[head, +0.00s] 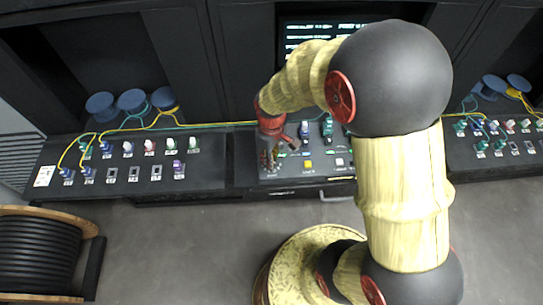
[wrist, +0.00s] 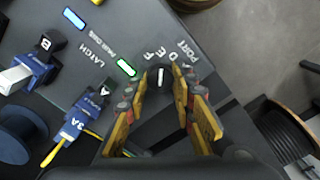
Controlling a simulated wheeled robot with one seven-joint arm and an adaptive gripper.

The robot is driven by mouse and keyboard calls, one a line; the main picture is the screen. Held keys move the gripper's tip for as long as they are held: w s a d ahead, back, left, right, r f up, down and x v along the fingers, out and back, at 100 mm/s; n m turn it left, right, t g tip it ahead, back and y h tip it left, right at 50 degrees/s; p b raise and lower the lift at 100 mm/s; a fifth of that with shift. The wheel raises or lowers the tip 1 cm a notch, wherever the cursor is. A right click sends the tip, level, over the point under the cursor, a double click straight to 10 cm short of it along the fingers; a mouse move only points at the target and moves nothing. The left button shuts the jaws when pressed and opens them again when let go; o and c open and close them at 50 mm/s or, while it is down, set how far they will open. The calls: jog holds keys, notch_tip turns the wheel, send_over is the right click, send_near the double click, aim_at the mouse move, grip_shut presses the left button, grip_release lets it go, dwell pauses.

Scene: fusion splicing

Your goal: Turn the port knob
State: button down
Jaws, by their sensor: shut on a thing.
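The port knob (wrist: 160,76) is a small black dial with a white pointer line, beside the printed PORT label on the dark panel. In the wrist view my gripper (wrist: 160,86) has its yellow-and-grey fingers on either side of the knob, and it is shut on it. The white line points roughly up and down in that picture. In the head view my gripper (head: 270,158) reaches down onto the left part of the centre console (head: 310,182); the knob is hidden there.
In the wrist view, a blue connector marked 3A (wrist: 82,120) with a yellow cable stands close left of my fingers. Another blue connector (wrist: 35,72) is near B. A green light (wrist: 126,67) glows beside the knob. A cable spool (head: 40,250) stands on the floor at left.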

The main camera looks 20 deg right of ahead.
jog(key=shift+n, duration=0.3)
jog(key=c, duration=1.5)
grip_release()
jog(key=shift+c, duration=0.2)
jog(key=shift+o, duration=0.3)
notch_tip(320, 180, up, 12)
